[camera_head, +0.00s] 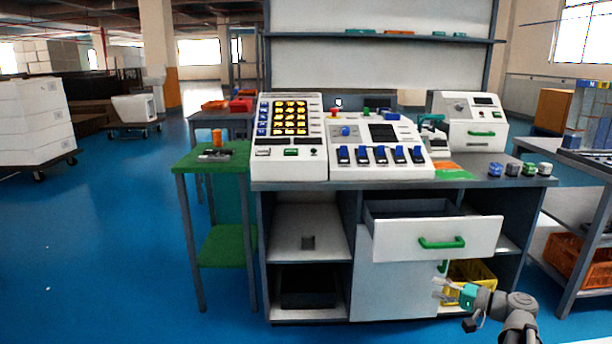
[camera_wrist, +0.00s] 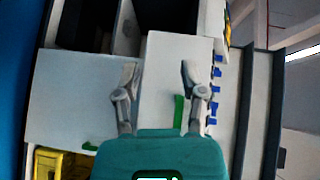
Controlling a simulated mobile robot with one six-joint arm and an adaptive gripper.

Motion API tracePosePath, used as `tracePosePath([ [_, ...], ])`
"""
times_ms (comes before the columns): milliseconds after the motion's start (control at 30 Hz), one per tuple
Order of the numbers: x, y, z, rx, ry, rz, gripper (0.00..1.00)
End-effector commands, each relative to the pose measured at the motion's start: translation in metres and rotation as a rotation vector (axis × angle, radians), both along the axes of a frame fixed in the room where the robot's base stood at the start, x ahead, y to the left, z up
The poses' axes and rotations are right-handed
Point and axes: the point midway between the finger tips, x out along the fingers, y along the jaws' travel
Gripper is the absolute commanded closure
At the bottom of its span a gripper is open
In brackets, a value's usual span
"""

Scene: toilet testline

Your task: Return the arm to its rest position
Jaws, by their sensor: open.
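My gripper (camera_head: 442,289) is low at the right in the head view, in front of the workbench and beside the yellow crate (camera_head: 478,271). In the wrist view its two fingers (camera_wrist: 158,72) are spread apart with nothing between them. A white drawer (camera_head: 400,240) with a green handle (camera_head: 441,243) stands pulled out, above my gripper in the head view. The wrist view, turned sideways, shows the drawer front (camera_wrist: 160,60) and its green handle (camera_wrist: 178,112) behind the fingers. I cannot tell the exact gap between them.
The workbench top (camera_head: 474,183) carries a button console (camera_head: 290,140) and a panel with blue switches (camera_head: 378,155). A white door (camera_head: 400,285) closes the space below the drawer. A green side table (camera_head: 215,160) stands left. Blue floor (camera_head: 120,250) is clear at the left.

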Motion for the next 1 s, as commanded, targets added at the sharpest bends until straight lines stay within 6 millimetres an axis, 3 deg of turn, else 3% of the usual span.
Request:
tracePosePath([
  [267,-0.008,0.068,-0.039,-0.219,0.155,0.118,0.46],
  [500,-0.029,0.12,-0.079,-0.476,0.299,0.229,0.46],
  [700,-0.052,0.149,-0.104,-0.703,0.399,0.308,0.46],
  [1000,-0.084,0.171,-0.126,-1.048,0.503,0.388,0.46],
])
